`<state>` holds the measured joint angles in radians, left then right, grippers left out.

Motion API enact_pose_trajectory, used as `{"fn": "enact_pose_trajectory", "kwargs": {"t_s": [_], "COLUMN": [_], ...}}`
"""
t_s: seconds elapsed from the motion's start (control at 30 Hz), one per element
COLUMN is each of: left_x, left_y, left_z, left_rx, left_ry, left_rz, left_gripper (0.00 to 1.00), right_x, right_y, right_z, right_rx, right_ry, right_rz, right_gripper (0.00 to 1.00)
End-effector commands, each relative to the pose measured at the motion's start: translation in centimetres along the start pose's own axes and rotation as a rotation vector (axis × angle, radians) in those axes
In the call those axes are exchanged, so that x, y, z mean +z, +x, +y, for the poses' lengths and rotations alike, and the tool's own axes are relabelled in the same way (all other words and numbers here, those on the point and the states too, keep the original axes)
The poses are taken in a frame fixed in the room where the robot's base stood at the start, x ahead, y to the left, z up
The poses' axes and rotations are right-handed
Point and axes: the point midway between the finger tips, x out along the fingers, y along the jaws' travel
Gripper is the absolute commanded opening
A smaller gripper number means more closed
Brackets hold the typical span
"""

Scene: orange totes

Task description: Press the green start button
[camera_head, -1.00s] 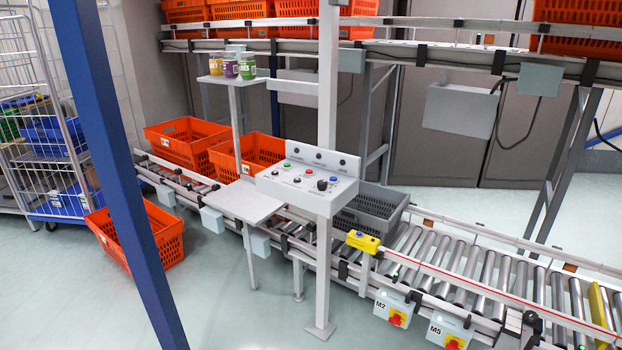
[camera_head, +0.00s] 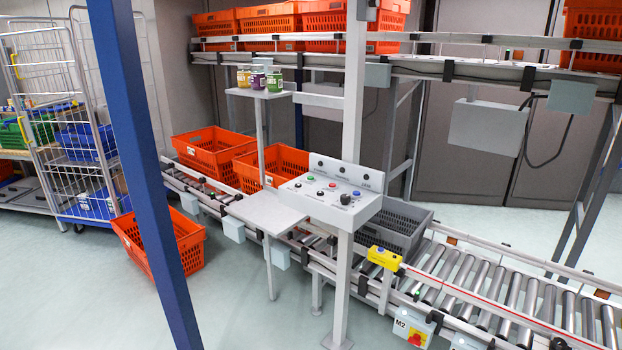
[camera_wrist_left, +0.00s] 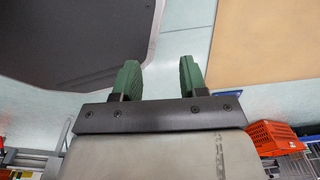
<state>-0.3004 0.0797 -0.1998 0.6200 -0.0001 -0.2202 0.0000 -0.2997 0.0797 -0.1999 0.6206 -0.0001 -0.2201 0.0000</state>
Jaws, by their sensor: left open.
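The green button (camera_head: 336,182) is a small round button on the light grey control panel (camera_head: 325,206) in the head view. The panel is mounted on a grey post beside the roller conveyor. My left gripper (camera_wrist_left: 160,79) shows only in the left wrist view; its two green fingers are apart with nothing between them. It is away from the panel, which that view does not show. My right gripper is not in view.
A grey shelf (camera_head: 262,212) juts out left of the panel. A grey tote (camera_head: 410,222) sits on the conveyor (camera_head: 470,272) behind the panel. A blue post (camera_head: 140,170) crosses the near left. An orange tote (camera_head: 190,252) stands on the floor. Floor in front looks clear.

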Motion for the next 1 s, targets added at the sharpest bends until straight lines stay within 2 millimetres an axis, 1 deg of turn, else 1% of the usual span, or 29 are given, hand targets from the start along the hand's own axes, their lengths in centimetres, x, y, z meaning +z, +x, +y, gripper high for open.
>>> {"fn": "enact_pose_trajectory", "kwargs": {"t_s": [0.03,0.07,0.3,1.0], "left_x": [-0.01,-0.01,-0.02,-0.05], "left_y": [0.00,0.00,0.00,0.00], "left_z": [0.00,0.00,-0.01,-0.01], "left_rx": [0.000,0.000,0.000,0.000], "left_ry": [0.000,0.000,0.000,0.000], "left_rz": [0.000,0.000,0.001,0.001], "left_gripper": [0.41,0.36,0.00,0.00], "right_x": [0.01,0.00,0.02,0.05], "right_y": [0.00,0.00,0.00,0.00], "right_z": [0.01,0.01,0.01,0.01], "right_rx": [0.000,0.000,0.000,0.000], "right_ry": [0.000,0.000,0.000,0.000], "right_rz": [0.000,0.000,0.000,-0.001], "right_gripper": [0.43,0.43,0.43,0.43]}}
